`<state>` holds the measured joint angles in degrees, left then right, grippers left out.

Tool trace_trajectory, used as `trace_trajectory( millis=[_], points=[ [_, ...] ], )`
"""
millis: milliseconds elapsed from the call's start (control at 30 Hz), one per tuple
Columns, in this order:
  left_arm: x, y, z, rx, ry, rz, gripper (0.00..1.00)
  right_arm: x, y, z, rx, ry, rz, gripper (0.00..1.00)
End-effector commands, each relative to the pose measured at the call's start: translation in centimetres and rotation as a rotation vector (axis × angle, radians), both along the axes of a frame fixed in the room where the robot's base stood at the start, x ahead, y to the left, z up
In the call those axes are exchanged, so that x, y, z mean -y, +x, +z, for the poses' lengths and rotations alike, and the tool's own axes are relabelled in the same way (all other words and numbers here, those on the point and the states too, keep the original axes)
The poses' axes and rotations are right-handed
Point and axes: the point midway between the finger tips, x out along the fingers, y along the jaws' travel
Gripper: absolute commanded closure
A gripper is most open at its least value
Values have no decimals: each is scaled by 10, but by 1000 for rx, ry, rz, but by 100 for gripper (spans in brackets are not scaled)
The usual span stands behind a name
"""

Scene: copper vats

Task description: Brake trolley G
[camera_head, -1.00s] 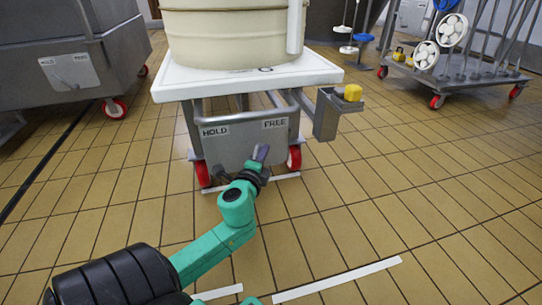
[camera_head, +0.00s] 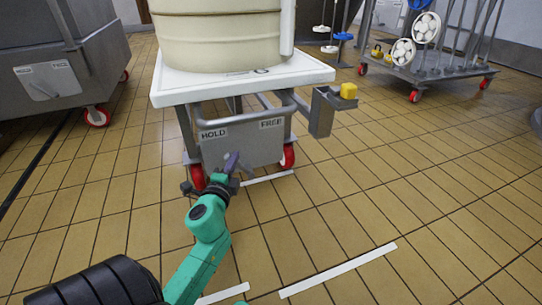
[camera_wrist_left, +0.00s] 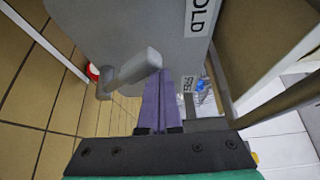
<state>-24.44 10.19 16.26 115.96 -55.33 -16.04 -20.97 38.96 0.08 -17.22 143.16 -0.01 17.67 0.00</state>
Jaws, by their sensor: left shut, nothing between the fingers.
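Trolley G (camera_head: 318,72) has a white top carrying a cream vat. Its grey front panel (camera_head: 262,150) bears a HOLD label (camera_head: 213,133) at left and a FREE label (camera_head: 271,123) at right. My left gripper (camera_head: 232,160) is shut and empty, with purple fingers low before the panel, nearer the HOLD side. In the left wrist view a grey brake lever (camera_wrist_left: 135,68) lies just left of the fingertips (camera_wrist_left: 160,78); whether they touch is unclear. Which label the lever points at is unclear. My right gripper is out of view.
A grey bin trolley (camera_head: 60,75) with its own label plate stands at left. A wheeled rack (camera_head: 435,75) with white handwheels stands at back right. A yellow-topped bracket (camera_head: 322,110) juts from trolley G's right side. The tiled floor at right is clear.

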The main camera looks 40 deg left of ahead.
Motion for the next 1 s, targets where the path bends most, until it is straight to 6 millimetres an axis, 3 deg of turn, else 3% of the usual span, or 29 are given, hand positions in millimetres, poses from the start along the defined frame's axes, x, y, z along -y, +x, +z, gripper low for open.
trace_trajectory(
  millis=[767, 867, 1000],
  points=[
    [-4, -6, -7, -7, -2, 10, 100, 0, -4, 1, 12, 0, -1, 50],
    [0, -15, -9, -10, -4, 9, 100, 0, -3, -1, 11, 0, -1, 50],
    [13, -40, -10, -9, -3, 7, 100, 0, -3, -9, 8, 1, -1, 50]
  ],
)
